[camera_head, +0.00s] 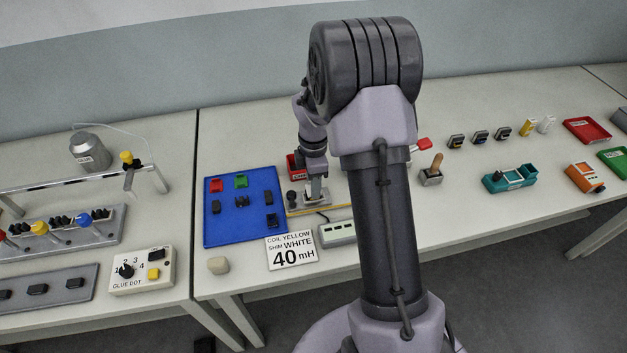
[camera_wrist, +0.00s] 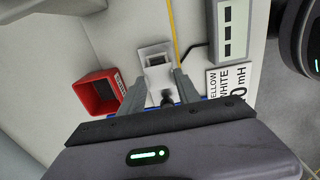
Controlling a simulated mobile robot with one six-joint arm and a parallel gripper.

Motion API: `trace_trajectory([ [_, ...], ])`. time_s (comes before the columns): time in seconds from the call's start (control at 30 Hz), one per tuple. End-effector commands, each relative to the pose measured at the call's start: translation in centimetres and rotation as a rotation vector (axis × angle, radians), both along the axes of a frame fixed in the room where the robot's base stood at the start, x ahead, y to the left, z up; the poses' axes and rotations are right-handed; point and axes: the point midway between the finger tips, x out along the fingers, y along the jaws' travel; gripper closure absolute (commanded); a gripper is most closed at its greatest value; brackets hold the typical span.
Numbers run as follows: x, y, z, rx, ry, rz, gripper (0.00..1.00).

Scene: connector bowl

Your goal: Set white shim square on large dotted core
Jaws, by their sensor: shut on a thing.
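My gripper (camera_head: 315,188) points down over a small pale fixture on the middle table. In the wrist view my gripper (camera_wrist: 160,78) has its two fingers a little apart, around a pale piece that I take to be the white shim; it blends with the fixture behind it. The pale fixture (camera_wrist: 152,49) holds a dark blocky core (camera_wrist: 157,60) just beyond the fingertips. A dot on this core cannot be made out. Whether the shim touches the core cannot be told. The fixture's dark knob (camera_wrist: 167,98) shows between the fingers.
A blue mat (camera_head: 225,230) with several dark parts lies left of the fixture. A red bin (camera_wrist: 97,92) stands beside it. A sign (camera_head: 291,251) reads coil yellow, shim white, 40 mH. A pale meter box (camera_head: 338,232) and a yellow strip (camera_head: 330,211) lie close by.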

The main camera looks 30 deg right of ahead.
Motion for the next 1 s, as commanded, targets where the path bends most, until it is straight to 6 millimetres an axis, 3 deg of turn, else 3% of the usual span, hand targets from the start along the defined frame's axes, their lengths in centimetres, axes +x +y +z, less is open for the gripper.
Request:
trace_trajectory([
  [0.33, 0.0, 0.0, -0.2, 0.0, 0.0, 0.0, 0.98],
  [0.37, 0.0, 0.0, -0.2, 0.0, 0.0, 0.0, 0.57],
  [0.47, 0.0, 0.0, -0.2, 0.0, -0.001, 0.0, 0.37],
  [0.8, 0.0, 0.0, 0.2, 0.0, -0.001, 0.0, 0.35],
  [0.87, 0.1, 0.0, 1.2, -0.001, -0.003, 0.0, 0.35],
  [1.0, 0.1, 0.0, 5.5, -0.002, -0.006, -0.001, 0.35],
])
